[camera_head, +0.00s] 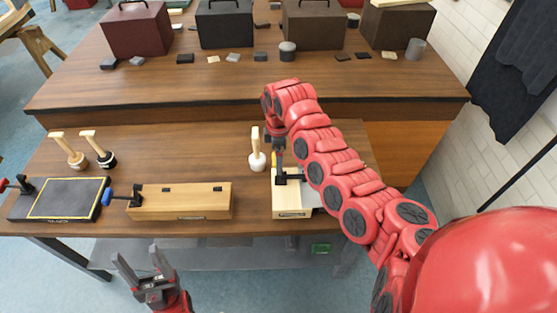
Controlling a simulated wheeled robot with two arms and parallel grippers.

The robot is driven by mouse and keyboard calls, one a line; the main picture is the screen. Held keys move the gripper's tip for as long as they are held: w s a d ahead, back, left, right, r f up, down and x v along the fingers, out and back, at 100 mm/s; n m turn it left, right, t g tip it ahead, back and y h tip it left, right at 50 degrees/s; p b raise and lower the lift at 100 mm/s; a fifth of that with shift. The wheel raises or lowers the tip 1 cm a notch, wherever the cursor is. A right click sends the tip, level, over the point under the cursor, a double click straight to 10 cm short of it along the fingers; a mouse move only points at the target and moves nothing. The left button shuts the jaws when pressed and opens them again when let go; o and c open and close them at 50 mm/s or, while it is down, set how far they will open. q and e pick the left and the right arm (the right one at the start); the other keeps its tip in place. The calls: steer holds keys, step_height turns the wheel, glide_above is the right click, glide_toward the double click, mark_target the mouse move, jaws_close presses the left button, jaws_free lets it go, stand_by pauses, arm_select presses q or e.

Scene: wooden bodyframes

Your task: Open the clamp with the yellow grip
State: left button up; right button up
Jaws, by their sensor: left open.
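The clamp (288,178) with the yellow grip (274,153) is dark and mounted on a light wooden block (292,213) at the right of the front bench. Its handle stands roughly upright. My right gripper (275,143) is at the top of this handle, coming down from above at the end of the red arm. Its fingers are small and partly hidden, so I cannot tell whether they are closed on the grip. My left gripper (143,268) is open and empty, low in front of the bench, away from the clamp.
A wooden mallet (257,152) stands just left of the clamp. A long wooden block (182,202) has a blue-grip clamp (109,196). A dark board (62,199) has a red-grip clamp (18,185). Toolboxes (225,25) line the rear bench.

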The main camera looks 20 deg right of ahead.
steer(key=shift+f+p, duration=0.4)
steer(key=shift+f, duration=1.6)
jaws_close()
